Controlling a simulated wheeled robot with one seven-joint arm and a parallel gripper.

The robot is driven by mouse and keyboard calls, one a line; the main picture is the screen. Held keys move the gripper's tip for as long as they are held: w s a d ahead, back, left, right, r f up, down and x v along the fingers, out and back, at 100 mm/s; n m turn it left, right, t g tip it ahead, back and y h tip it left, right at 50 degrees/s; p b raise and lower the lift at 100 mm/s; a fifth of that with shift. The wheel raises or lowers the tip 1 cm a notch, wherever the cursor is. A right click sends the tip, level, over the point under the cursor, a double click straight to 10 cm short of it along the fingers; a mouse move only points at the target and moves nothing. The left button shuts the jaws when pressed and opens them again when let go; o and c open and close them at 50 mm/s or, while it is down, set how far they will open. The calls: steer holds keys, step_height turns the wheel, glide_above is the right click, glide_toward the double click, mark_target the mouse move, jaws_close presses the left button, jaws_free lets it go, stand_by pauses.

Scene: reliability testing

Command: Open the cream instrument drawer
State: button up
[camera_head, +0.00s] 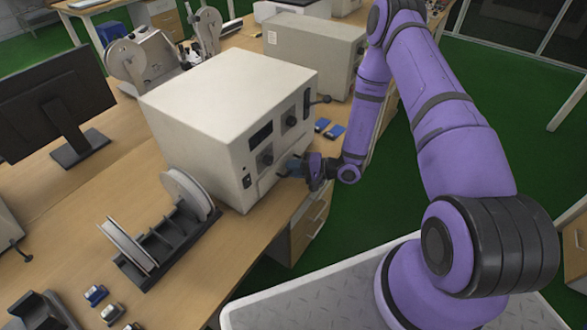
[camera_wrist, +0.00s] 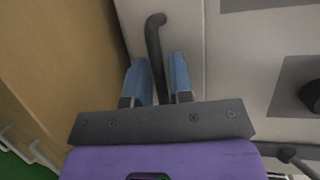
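The cream instrument (camera_head: 225,110) is a boxy unit on the wooden bench in the head view, with dark knobs and a dark window on its front. Its drawer front (camera_wrist: 190,45) is a pale panel in the wrist view, with a seam along its right side. A dark bent bar handle (camera_wrist: 155,35) stands on that panel. My gripper (camera_head: 290,168) is at the lower front of the instrument. My gripper hides the drawer in the head view.
A reel holder (camera_head: 165,235) with white discs stands left of the instrument. Two blue items (camera_head: 328,129) lie right of it, and another pale unit (camera_head: 315,50) stands behind. A monitor (camera_head: 50,105) is at the left. Green floor is open beyond the bench edge.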

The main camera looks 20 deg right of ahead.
jaws_close()
steer(key=s+d, duration=0.9)
steer(key=s, duration=0.3)
jaws_free()
steer(key=shift+a, duration=0.1)
steer(key=v, duration=1.1)
